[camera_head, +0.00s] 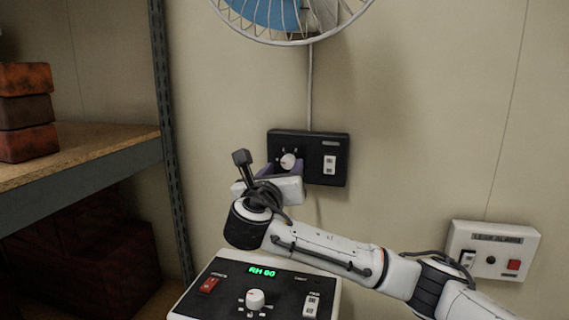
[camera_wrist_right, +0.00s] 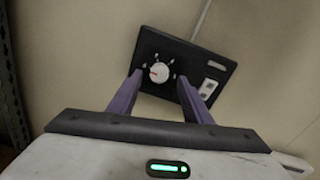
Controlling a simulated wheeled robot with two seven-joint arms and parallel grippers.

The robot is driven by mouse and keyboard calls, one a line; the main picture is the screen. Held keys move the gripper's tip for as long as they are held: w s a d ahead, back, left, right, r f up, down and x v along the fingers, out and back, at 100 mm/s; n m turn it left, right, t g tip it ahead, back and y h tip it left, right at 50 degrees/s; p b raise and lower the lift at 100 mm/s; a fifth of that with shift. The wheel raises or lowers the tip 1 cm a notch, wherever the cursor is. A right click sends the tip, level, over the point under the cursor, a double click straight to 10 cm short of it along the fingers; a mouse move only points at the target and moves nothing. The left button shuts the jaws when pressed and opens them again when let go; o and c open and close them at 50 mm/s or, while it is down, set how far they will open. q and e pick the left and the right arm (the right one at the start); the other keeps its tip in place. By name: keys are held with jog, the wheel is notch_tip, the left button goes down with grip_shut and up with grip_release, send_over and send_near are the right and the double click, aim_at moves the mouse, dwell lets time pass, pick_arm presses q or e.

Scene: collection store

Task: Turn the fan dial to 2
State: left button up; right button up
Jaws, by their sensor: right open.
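The fan dial (camera_head: 288,161) is a white round knob on a black wall panel (camera_head: 312,143), below the fan (camera_head: 290,38). In the right wrist view the dial (camera_wrist_right: 159,74) shows a reddish mark on its left side, with small marks around it too small to read. My right gripper (camera_head: 283,169) is in front of the panel at the dial. In the wrist view its two purple fingers (camera_wrist_right: 160,88) are apart, with the dial showing between their tips. I cannot tell whether they touch it. My left gripper is not in view.
A white rocker switch (camera_head: 329,165) sits right of the dial on the panel. A control box (camera_head: 228,285) with a green display and its own knob stands below. A leak alarm box (camera_head: 493,250) is at right. A shelf (camera_head: 90,150) with bricks is at left.

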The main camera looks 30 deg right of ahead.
aim_at(288, 162)
jog(key=x, duration=0.2)
jog(key=shift+w+d, duration=0.2)
jog(key=shift+d, duration=0.1)
jog(key=shift+w, duration=0.1)
jog(key=c, duration=1.1)
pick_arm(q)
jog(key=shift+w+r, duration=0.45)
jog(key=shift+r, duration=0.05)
pick_arm(e)
jog(key=shift+o, duration=0.2)
